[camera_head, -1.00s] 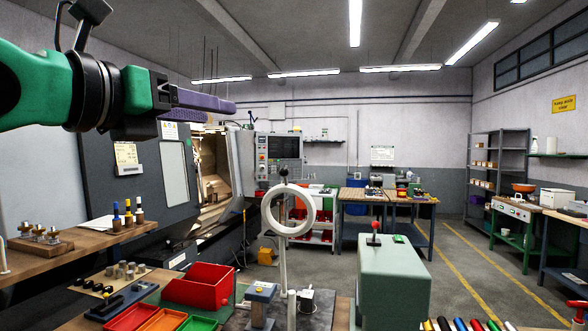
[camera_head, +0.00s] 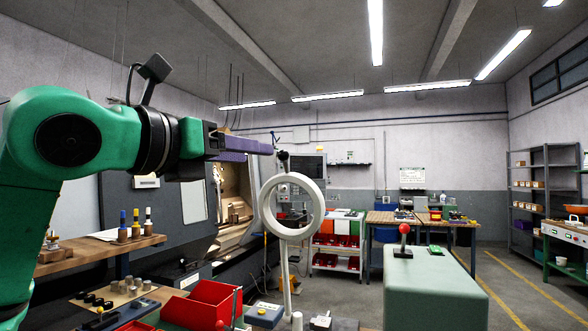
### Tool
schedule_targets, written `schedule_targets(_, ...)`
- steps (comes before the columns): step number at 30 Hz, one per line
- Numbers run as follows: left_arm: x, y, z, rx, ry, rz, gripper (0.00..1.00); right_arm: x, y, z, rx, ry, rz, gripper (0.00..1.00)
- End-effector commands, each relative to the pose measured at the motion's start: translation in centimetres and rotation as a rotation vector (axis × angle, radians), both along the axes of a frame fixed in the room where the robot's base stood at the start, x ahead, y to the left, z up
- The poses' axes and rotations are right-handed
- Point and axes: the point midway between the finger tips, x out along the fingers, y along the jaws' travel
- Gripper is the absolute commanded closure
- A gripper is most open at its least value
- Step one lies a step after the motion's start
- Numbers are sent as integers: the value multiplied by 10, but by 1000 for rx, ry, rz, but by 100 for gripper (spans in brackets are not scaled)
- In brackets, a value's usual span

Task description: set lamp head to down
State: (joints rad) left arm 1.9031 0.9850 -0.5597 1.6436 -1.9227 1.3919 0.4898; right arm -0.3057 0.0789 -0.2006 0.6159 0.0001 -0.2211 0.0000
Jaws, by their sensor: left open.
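The lamp head is a white ring (camera_head: 292,181) on a thin pale post (camera_head: 286,280) in the middle of the head view. The ring stands upright with its open face towards me. A small dark knob (camera_head: 283,156) shows at its top. My left gripper (camera_head: 268,148) comes in from the left with purple fingers, pointing right. It is open, and its tips are just left of the knob in the picture; I cannot tell whether they touch it. The gap between the fingers is hidden by the side-on view. My right gripper is not in view.
A grey-green cabinet (camera_head: 435,285) with a red-knobbed lever (camera_head: 404,232) stands right of the lamp. A red bin (camera_head: 208,300) is at the lower left. A wooden shelf (camera_head: 90,255) with small tools lies under my left arm. The lathe (camera_head: 185,205) stands behind.

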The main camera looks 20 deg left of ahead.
Motion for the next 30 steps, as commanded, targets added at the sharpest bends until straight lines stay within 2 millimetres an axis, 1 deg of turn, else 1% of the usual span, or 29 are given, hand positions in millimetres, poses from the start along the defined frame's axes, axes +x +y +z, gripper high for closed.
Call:
schedule_targets(1,9,-2,4,-1,2,-1,44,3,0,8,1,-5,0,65)
schedule_targets(5,41,-10,6,0,5,-2,44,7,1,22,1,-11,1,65)
schedule_targets(9,79,-19,7,1,5,-1,44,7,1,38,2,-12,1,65)
schedule_targets(12,103,-24,7,1,4,-2,44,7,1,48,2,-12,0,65)
schedule_targets(15,120,-28,6,1,2,-1,44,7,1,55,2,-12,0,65)
schedule_targets(19,130,-30,3,1,-1,0,44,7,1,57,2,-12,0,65)
schedule_targets(26,130,-30,2,2,-1,0,44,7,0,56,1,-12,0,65)
schedule_targets(27,130,-30,2,2,-1,0,59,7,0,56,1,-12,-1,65)
schedule_targets(29,130,-30,2,1,-1,0,82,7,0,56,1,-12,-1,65)
schedule_targets(30,130,-30,2,1,-1,0,97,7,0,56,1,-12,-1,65)
